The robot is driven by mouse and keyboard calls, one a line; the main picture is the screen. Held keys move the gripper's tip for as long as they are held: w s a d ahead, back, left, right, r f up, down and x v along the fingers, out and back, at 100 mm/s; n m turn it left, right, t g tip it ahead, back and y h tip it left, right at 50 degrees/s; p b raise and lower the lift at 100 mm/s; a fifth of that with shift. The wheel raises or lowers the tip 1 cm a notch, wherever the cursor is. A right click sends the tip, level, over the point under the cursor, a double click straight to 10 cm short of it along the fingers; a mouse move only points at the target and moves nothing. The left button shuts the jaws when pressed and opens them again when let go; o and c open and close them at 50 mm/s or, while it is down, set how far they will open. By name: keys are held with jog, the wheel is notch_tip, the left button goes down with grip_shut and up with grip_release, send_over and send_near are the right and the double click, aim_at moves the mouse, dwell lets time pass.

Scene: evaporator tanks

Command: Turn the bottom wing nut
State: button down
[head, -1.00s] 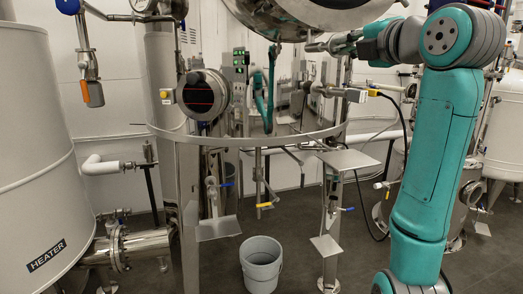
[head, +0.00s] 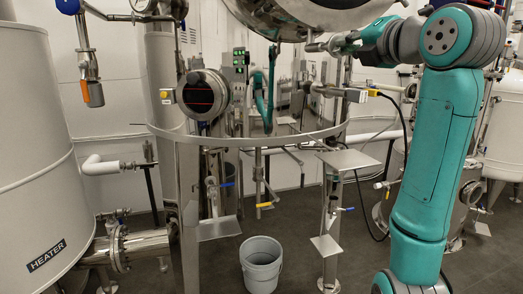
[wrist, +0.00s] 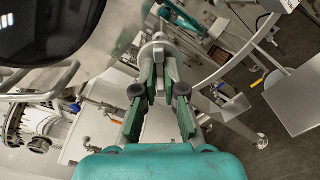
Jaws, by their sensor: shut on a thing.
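The bottom wing nut (wrist: 159,62) is a small pale metal piece beneath the big round tank, in the upper middle of the wrist view. My gripper (wrist: 160,72) has its two dark green fingers closed in on either side of it, and the fingertips hide part of it. In the head view my gripper (head: 336,45) reaches in from the right to the fitting just under the steel tank (head: 290,14). The nut's wings are too small there to make out.
A curved steel rail (head: 262,141) runs below my gripper. A grey bucket (head: 261,262) stands on the floor. A white heater tank (head: 35,150) is at the left. A small metal shelf (head: 347,160) sticks out below the arm.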

jog(key=shift+f+n, duration=0.1)
jog(key=shift+n, duration=0.5)
jog(key=shift+n, duration=1.1)
jog(key=shift+n, duration=1)
jog(key=shift+n, duration=0.7)
jog(key=c, duration=1.2)
grip_release()
